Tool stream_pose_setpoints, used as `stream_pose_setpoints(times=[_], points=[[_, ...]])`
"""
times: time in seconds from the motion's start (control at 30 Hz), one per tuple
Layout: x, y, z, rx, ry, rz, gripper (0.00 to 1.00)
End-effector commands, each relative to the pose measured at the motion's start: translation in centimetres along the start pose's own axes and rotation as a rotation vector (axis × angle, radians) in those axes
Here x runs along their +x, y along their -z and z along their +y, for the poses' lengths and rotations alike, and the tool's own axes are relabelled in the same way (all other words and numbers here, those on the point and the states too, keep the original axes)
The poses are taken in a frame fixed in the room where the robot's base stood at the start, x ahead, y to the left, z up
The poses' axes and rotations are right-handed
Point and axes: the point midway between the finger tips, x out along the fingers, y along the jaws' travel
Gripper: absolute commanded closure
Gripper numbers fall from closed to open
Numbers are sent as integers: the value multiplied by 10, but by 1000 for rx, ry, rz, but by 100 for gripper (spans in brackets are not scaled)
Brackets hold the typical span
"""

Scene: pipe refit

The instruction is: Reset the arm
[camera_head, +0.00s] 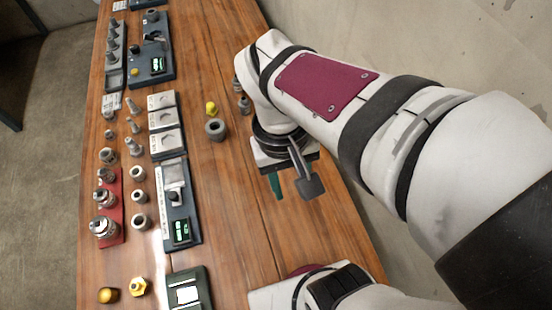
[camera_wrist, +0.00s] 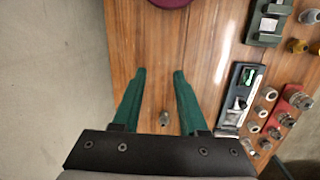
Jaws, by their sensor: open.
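My white arm reaches in from the right in the head view, over the right part of the wooden table (camera_head: 230,250). My gripper (camera_head: 292,190) hangs above a bare stretch of the table. In the wrist view its two green fingers (camera_wrist: 159,72) stand apart with nothing between their tips. A small grey metal fitting (camera_wrist: 164,118) shows on the table between the fingers, lower down and apart from them.
Left of my gripper lie a dark grey ring (camera_head: 216,129) and a yellow fitting (camera_head: 211,108). Further left are a device with a green display (camera_head: 181,231), a red tray (camera_head: 110,238) with fittings, and white blocks (camera_head: 165,122). A concrete wall (camera_head: 400,40) stands at the right.

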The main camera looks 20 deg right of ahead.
Motion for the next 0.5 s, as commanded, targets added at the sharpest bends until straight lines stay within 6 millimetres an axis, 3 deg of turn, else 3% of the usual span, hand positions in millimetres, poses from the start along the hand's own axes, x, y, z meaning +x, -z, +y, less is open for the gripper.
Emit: stream_pose_setpoints(times=[0.03, 0.17, 0.5], points=[[2, -23, -5, 140, 84, 14, 57], [9, -54, -23, 380, 237, 19, 57], [11, -59, -28, 427, 269, 16, 57]])
